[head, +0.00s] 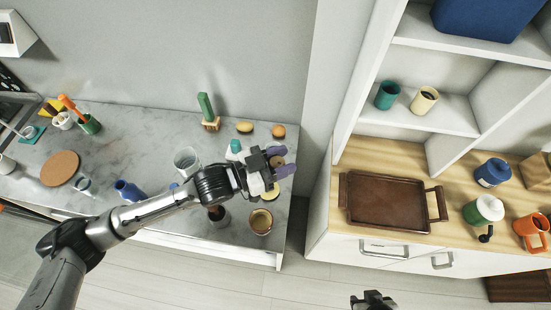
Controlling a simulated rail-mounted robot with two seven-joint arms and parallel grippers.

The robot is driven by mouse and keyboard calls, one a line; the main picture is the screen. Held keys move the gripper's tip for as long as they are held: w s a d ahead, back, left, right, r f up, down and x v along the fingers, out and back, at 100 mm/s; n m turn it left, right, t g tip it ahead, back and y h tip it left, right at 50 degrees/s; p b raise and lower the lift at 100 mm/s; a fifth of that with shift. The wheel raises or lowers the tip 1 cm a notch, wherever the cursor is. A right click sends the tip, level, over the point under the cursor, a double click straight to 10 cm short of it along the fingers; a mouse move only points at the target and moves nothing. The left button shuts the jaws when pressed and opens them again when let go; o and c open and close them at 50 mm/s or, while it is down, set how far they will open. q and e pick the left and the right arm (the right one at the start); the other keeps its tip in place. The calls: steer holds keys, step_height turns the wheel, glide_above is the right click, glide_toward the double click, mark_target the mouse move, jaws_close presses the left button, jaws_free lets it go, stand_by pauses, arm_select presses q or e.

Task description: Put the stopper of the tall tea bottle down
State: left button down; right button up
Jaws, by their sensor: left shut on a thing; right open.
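My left gripper (283,164) is over the right end of the marble counter, its purple fingers shut on a small brown stopper (277,161). The arm and gripper hide part of the counter below. A pale container with a teal top (235,147) stands just left of the gripper, partly covered by it. A dark vessel (218,214) shows below the arm. I cannot tell which of these, if either, is the tall tea bottle. My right gripper (373,299) is at the bottom edge, open and away from the counter.
On the counter (140,152) are a glass (186,161), a green brush-like item (207,112), a yellow item (245,127), an orange item (279,131), a tan jar (260,221) and a blue mug (128,190). A brown tray (388,202) lies on the wooden top at right.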

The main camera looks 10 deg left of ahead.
arm_select(q)
steer(key=shift+w+d+f+g, duration=0.1)
steer(key=shift+w+f+g, duration=0.15)
steer(key=shift+g, duration=0.05)
steer(key=shift+s+a+r+t, duration=0.2)
steer(key=shift+s+r+t, duration=0.25)
steer(key=shift+r+t, duration=0.05)
steer(key=s+a+r+n+t+y, duration=0.5)
steer(key=a+r+n+t+y, duration=0.2)
steer(key=a+r+y, duration=0.15)
steer(key=w+a+f+n+t+y, duration=0.1)
steer(key=w+a+f+n+y, duration=0.2)
steer(key=a+y, duration=0.4)
steer(key=shift+w+a+n+t, duration=0.4)
steer(key=shift+w+a+n, duration=0.5)
steer(key=shift+a+n, duration=0.15)
steer(key=shift+d+f, duration=0.1)
